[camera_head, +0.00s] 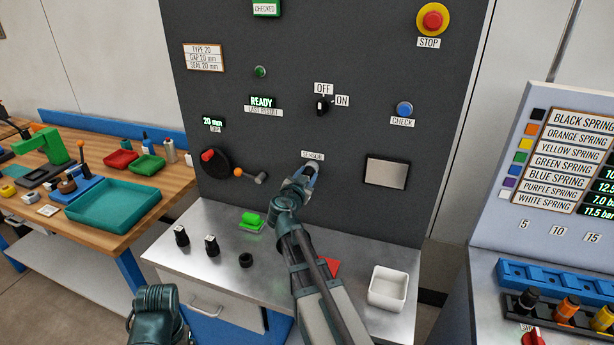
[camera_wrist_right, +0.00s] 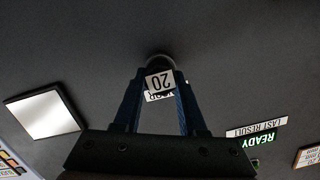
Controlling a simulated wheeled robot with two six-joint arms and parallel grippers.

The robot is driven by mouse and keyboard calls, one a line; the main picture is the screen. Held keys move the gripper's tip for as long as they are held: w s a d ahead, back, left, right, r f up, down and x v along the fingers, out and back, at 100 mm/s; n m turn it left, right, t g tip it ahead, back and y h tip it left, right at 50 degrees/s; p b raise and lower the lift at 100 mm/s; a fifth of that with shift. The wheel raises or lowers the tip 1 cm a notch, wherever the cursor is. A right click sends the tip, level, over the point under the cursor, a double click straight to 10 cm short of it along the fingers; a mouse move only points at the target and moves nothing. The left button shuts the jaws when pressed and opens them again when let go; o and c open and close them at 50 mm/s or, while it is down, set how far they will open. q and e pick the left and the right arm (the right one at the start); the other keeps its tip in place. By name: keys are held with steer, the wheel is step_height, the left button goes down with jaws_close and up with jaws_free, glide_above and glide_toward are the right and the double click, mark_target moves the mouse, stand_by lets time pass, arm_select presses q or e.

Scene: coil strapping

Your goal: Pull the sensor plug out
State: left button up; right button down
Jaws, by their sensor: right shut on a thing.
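The sensor plug (camera_wrist_right: 158,81) is a small part with a white tag reading 20, upside down in the right wrist view. It sits at a round grey socket (camera_wrist_right: 159,61) in the dark panel, just below the SENSOR label (camera_head: 312,155). My right gripper (camera_head: 308,172) reaches up to the panel there, and its blue fingers are shut on the plug. In the right wrist view the fingers (camera_wrist_right: 160,88) stand on both sides of the tag. The tag partly covers the label behind it. I cannot tell how deep the plug sits. My left gripper is out of view.
The dark panel (camera_head: 260,190) carries a OFF/ON switch (camera_head: 321,106), a blue CHECK button (camera_head: 404,109) and a lever (camera_head: 245,174). My left arm shows at bottom left.

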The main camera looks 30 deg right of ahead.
steer(key=shift+s+a, duration=0.4)
steer(key=shift+a, duration=0.1)
stand_by(0.6)
steer(key=c, duration=1.1)
jaws_free()
jaws_close()
steer(key=shift+f+v, duration=0.15)
steer(key=shift+v, duration=0.85)
steer(key=shift+f+v, duration=0.1)
steer(key=shift+v, duration=0.85)
